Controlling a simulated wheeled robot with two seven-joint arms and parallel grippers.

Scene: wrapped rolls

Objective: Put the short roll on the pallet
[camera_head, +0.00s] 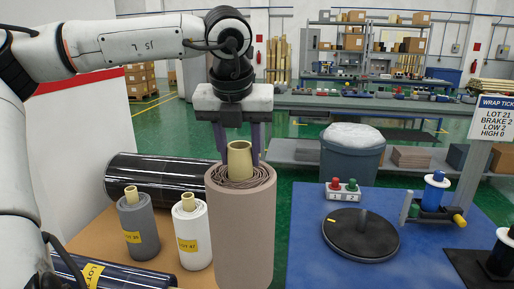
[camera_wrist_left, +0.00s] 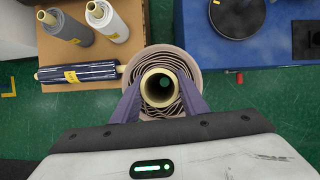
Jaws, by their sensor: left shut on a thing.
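My left gripper (camera_head: 238,140) is shut on the yellowish core of a large brown roll (camera_head: 240,225), one finger on each side of the core. The roll is upright and its lower end is cut off by the frame. In the left wrist view the gripper (camera_wrist_left: 160,100) grips the core from above, with the brown roll (camera_wrist_left: 195,65) around it over green floor. A grey roll (camera_head: 139,228) and a white roll (camera_head: 192,235) stand on a tan board (camera_head: 95,240). I cannot tell for sure which surface is the task's pallet. My right gripper is not in view.
Black-wrapped rolls lie behind (camera_head: 155,180) and in front (camera_head: 85,270) of the standing rolls. A blue surface (camera_head: 300,260) at the right carries a dark round disc (camera_head: 360,238) and a button box (camera_head: 343,191). A grey bin (camera_head: 350,160) stands behind it.

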